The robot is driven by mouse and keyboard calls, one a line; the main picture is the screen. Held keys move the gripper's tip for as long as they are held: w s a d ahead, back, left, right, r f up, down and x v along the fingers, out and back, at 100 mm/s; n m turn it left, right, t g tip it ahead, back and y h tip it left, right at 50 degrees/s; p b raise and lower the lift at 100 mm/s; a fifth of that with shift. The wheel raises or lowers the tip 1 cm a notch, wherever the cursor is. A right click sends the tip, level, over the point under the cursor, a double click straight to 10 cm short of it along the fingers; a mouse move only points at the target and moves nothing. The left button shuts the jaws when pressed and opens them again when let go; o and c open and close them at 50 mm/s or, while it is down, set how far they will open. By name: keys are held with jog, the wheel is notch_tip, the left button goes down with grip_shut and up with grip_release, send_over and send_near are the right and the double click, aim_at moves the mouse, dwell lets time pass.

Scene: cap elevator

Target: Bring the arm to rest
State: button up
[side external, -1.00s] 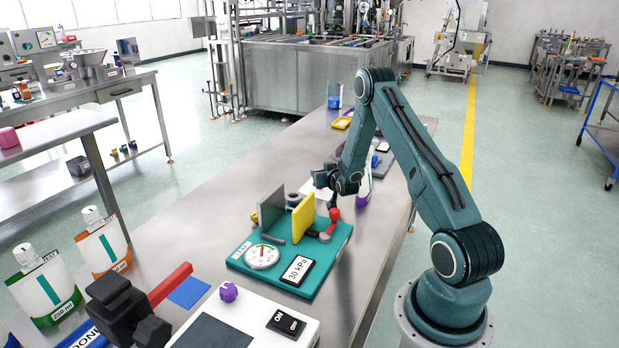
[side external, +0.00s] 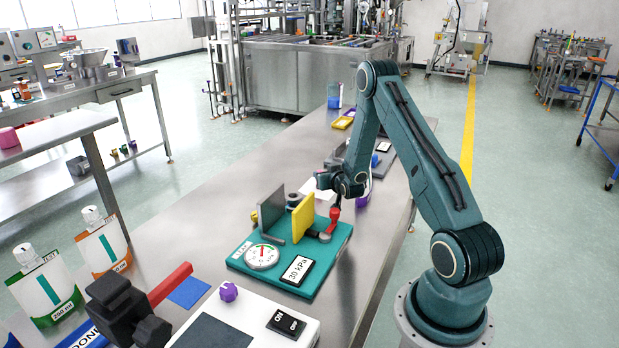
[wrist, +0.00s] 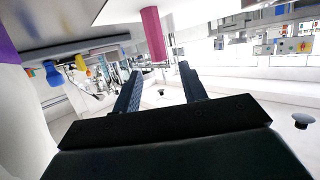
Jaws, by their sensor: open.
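My arm is bent over the steel table in the side external view. My gripper (wrist: 160,88) shows its two dark fingers apart in the wrist view, with nothing seen between them. In the side external view its end is small and dark, just above a red ball-ended lever (side external: 334,214), and I cannot tell whether they touch. The lever stands at the right edge of a teal fixture (side external: 327,260). The fixture carries a yellow plate (side external: 302,216), a grey plate (side external: 271,211), a round gauge (side external: 262,257) and a "30 kPa" display (side external: 297,270).
A white box with an ON/OFF switch (side external: 286,321) and purple knob (side external: 229,292) sits at the front. A black device with a red handle (side external: 170,284) and two pouches (side external: 45,287) stand at the left. A bare strip of table (side external: 210,235) lies left of the fixture.

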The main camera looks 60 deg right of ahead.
jog(key=w+a+r+n+y, duration=0.1)
jog(key=w+a+r+y, duration=0.15)
jog(key=a+r, duration=0.5)
jog(key=w+a+r+n+y, duration=0.1)
jog(key=w+a+r, duration=0.4)
jog(key=r, duration=0.4)
jog(key=s+a+r+n+y, duration=0.1)
jog(key=s+a+r+y, duration=0.1)
jog(key=s+a+r, duration=0.35)
jog(key=s+a+r+n+y, duration=0.2)
jog(key=a, duration=0.7)
jog(key=s+a+n+g+y, duration=0.1)
jog(key=s+a, duration=0.3)
jog(key=s, duration=0.3)
jog(key=s+a+r+n+g+y, duration=0.1)
jog(key=s+a+g, duration=0.1)
jog(key=s+a, duration=0.3)
jog(key=s+a+n+g+y, duration=0.1)
jog(key=s+a, duration=0.4)
jog(key=s, duration=0.6)
jog(key=shift+s+r+n+g, duration=0.15)
jog(key=shift+r+n+g, duration=0.25)
jog(key=shift+n, duration=0.1)
